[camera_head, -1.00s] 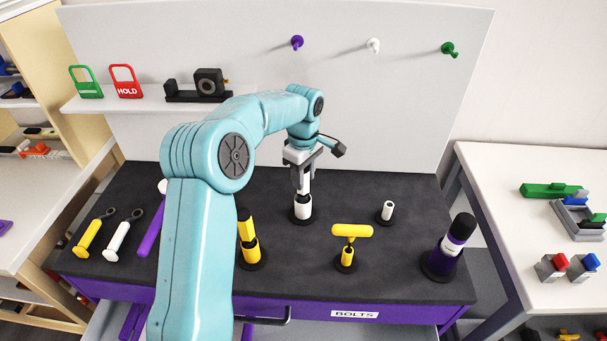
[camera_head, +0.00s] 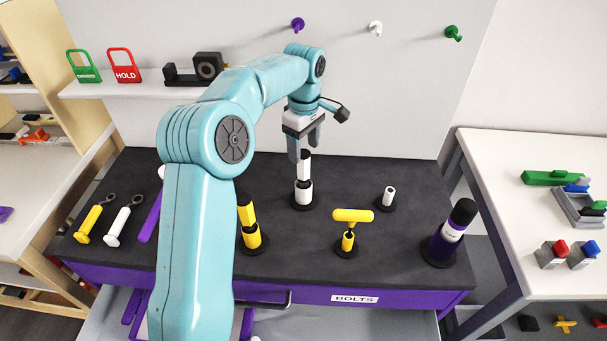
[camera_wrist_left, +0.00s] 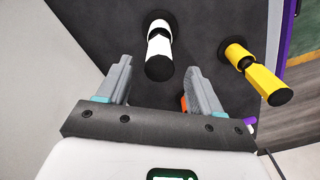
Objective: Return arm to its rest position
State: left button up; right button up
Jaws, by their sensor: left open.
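My left gripper (camera_head: 306,145) is open and empty above the black bench top, just over a white tool (camera_head: 303,193) standing upright in a black round holder. In the left wrist view the open fingers (camera_wrist_left: 157,85) point toward the bench, with the white tool (camera_wrist_left: 159,52) beyond them and apart from them. My left arm (camera_head: 232,140) reaches up and across the bench from the bottom. My right gripper is not in view.
Beside the white tool stand a yellow tool (camera_head: 249,225), a yellow T-handle (camera_head: 352,216), a small white peg (camera_head: 388,196) and a purple bottle (camera_head: 450,235). Wrenches lie at left. A shelf (camera_head: 130,89) and pegged white board (camera_head: 400,90) stand behind.

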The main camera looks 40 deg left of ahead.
pick_arm(q)
notch_tip(320, 180, up, 11)
jog(key=p, duration=0.2)
jog(key=shift+s, duration=0.1)
